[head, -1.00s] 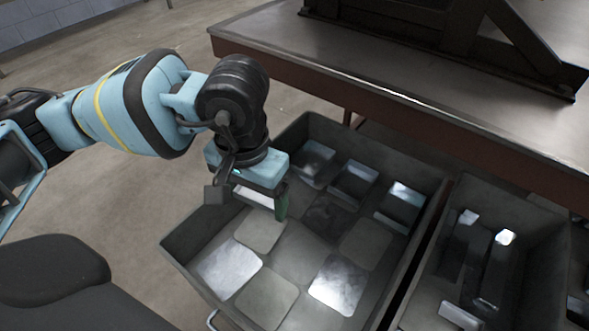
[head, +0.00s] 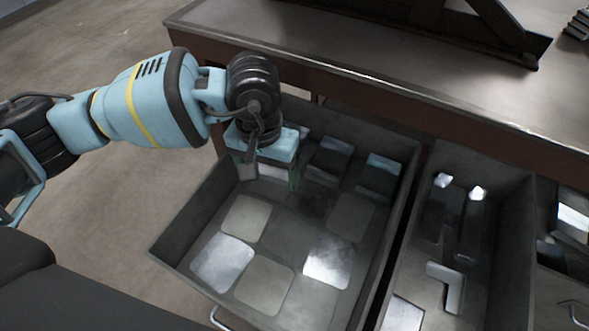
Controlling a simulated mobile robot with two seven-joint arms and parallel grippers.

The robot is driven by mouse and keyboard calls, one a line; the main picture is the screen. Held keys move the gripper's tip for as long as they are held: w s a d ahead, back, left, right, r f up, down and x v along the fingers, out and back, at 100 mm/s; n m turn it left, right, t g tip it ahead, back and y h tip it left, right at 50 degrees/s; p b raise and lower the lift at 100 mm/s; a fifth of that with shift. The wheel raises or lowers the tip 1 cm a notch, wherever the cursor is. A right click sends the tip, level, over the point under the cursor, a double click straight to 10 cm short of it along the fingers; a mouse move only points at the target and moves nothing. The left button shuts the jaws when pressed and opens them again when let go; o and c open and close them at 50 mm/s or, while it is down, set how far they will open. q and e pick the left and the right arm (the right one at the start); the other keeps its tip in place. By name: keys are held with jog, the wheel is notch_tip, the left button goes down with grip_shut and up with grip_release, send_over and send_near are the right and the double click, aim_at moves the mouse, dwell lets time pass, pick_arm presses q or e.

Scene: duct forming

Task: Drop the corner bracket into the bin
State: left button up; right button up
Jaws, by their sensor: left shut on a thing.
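My left gripper (head: 268,177) points down over the back left part of a large grey metal bin (head: 190,228). It is shut on a small pale metal piece, which I take for the corner bracket (head: 272,171). The piece shows only partly between the fingers, so its full shape is hidden. It appears to be held above the plates in the bin; the exact height cannot be told. My right gripper is not in view.
The large bin holds several flat square plates (head: 328,262) and blocky pieces (head: 328,158). A second bin (head: 515,215) to the right holds long dark parts and an L-shaped piece (head: 447,286). A metal workbench (head: 350,45) stands behind, its edge close to the bins.

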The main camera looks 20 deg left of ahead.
pick_arm(q)
jog(key=d, duration=0.1)
jog(key=w+d+f, duration=0.1)
jog(key=w+d+f+p, duration=0.1)
jog(key=d, duration=0.1)
jog(key=shift+w+f, duration=0.1)
jog(key=shift+f, duration=0.1)
jog(key=shift+w+d+f+m, duration=0.2)
jog(key=shift+d+f+m, duration=0.1)
jog(key=shift+d+f, duration=0.1)
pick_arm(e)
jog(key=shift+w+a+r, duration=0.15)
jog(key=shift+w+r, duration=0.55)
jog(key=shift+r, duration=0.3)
pick_arm(q)
jog(key=shift+f, duration=0.1)
notch_tip(320, 180, down, 6)
jog(key=b, duration=0.2)
jog(key=shift+b, duration=0.3)
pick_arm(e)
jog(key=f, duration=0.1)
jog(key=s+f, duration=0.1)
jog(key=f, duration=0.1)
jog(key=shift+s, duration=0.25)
